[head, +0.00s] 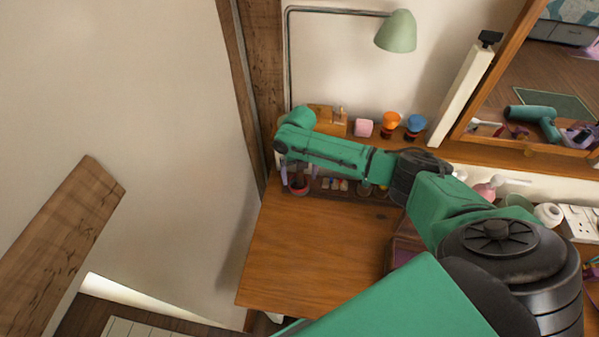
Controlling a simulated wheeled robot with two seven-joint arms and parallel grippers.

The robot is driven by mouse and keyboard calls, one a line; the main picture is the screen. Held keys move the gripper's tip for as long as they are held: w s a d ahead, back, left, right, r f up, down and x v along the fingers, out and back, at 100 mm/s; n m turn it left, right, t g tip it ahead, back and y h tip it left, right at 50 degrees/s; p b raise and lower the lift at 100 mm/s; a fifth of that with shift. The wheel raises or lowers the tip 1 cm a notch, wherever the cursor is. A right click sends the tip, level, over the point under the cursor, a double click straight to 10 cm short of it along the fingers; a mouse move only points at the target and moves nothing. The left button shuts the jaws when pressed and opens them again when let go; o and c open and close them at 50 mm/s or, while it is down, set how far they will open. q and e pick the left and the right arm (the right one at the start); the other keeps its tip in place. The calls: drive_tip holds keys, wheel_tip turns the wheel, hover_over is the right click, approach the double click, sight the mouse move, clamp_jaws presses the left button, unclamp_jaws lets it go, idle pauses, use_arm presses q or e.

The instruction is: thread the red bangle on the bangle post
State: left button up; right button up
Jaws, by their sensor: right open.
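My right arm reaches in from the lower right across the desk (310,250). My right gripper (294,182) hangs pointing down at the desk's back left corner, small and partly hidden by its own wrist. Its jaws are open. A small red round thing (299,191) is just below the fingertips; it may be the red bangle, but its shape is too small to be sure, and I cannot tell whether it touches the fingers. I cannot clearly make out the bangle post; my arm covers part of the desk's back. My left gripper is out of view.
A shelf behind my arm holds a wooden box (325,117), a pink block (363,128), and orange (391,121) and blue (415,124) topped items. A green lamp (396,32) overhangs it. A mirror (535,80) stands at right. The desk's front left is clear.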

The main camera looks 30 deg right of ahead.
wheel_tip(320, 180, up, 15)
drive_tip(key=b, duration=0.1)
drive_tip(key=shift+f, duration=0.2)
idle(0.6)
